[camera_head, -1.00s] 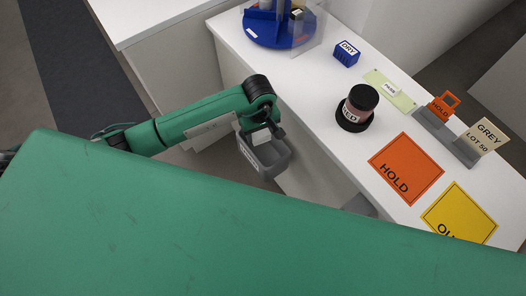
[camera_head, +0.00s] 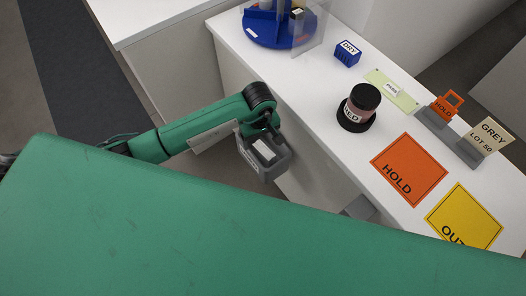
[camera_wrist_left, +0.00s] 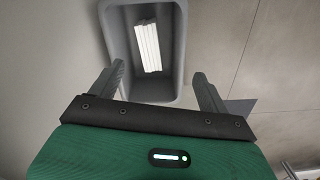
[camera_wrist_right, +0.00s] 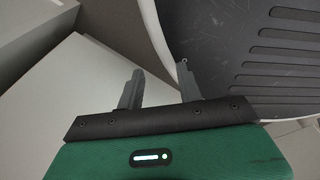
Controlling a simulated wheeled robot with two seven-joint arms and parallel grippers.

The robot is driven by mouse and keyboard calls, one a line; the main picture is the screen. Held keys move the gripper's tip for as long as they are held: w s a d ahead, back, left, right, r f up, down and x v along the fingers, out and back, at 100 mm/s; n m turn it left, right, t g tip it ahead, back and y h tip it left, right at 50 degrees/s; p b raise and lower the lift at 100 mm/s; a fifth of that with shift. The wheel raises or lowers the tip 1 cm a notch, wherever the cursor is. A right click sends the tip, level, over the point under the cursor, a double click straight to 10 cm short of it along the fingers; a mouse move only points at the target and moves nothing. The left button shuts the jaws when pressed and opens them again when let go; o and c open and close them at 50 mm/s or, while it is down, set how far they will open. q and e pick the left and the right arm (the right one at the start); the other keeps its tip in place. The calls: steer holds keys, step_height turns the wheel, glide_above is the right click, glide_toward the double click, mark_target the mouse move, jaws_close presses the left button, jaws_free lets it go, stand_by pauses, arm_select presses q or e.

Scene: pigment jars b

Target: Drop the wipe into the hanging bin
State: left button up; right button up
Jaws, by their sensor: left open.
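The hanging bin (camera_head: 279,167) is a grey open-topped box at the front of the white counter. The wipe (camera_head: 263,150) is a small white folded piece inside it. The left wrist view shows the wipe (camera_wrist_left: 148,46) as a striped white strip lying within the walls of the bin (camera_wrist_left: 117,38). My left gripper (camera_head: 270,128) is above the bin, its fingers (camera_wrist_left: 158,72) apart with nothing between them. My right gripper (camera_wrist_right: 160,69) is open and empty in the right wrist view, and I cannot see it in the head view.
On the counter (camera_head: 310,108) stand a dark-lidded jar (camera_head: 361,105), a blue DRY block (camera_head: 347,54), a blue round stand (camera_head: 268,28) and sign holders (camera_head: 433,116). An orange HOLD mat (camera_head: 409,168) and a yellow mat (camera_head: 465,216) lie at the right.

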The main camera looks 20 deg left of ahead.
arm_select(q)
steer(key=shift+r, duration=0.1)
step_height(320, 180, up, 14)
steer(key=b, duration=0.1)
steer(key=shift+f, duration=0.2)
arm_select(e)
steer(key=shift+w+f, duration=0.1)
steer(key=shift+w, duration=0.95)
steer(key=shift+s, duration=0.2)
